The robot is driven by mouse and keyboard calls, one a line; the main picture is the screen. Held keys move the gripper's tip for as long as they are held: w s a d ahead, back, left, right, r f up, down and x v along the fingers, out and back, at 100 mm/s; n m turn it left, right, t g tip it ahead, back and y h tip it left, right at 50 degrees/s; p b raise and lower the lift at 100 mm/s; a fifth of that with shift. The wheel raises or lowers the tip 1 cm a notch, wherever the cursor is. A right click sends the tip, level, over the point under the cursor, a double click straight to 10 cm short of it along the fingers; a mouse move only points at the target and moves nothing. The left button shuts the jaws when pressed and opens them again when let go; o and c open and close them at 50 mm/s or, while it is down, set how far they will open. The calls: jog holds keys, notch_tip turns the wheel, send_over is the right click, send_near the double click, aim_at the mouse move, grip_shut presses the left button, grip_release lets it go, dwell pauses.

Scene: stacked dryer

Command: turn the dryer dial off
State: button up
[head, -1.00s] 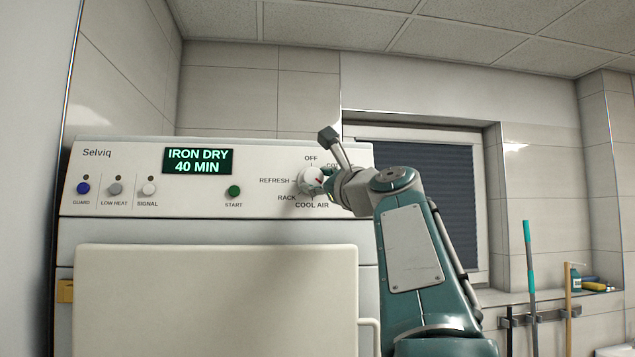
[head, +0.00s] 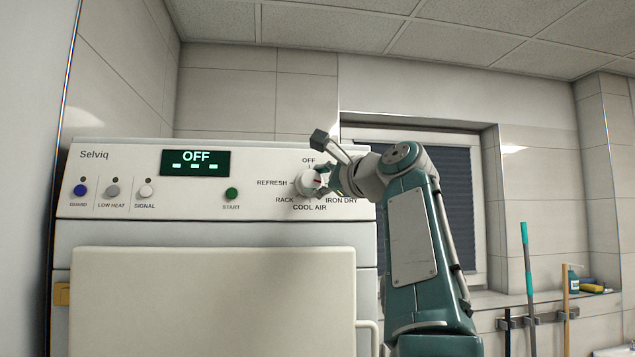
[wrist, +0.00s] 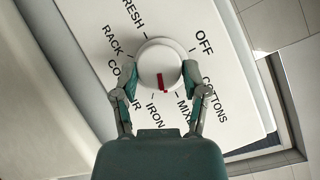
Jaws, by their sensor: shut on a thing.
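The dryer's control panel (head: 130,170) has a round white dial (head: 305,183) with a red mark. The dial also shows in the wrist view (wrist: 158,58), ringed by labels. There its red mark (wrist: 160,81) is on the lower part of the knob, toward the gripper and the IRON and MIX labels, away from OFF. The display (head: 196,162) reads OFF with dashes beneath. My gripper (wrist: 160,76) is shut on the dial, one finger on each side. In the head view my gripper (head: 318,182) covers the dial's right side and some labels.
A green START button (head: 231,194) and several other buttons sit left of the dial. The closed dryer door (head: 210,300) is below the panel. A window with a dark blind (head: 455,190) is behind my arm. Mop handles (head: 527,260) hang at the right.

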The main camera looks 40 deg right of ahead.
jog(key=shift+w+f, duration=0.1)
jog(key=o, duration=1.2)
jog(key=shift+c, duration=0.2)
jog(key=shift+s, duration=0.3)
jog(key=s, duration=1.1)
jog(key=shift+s+f, duration=0.15)
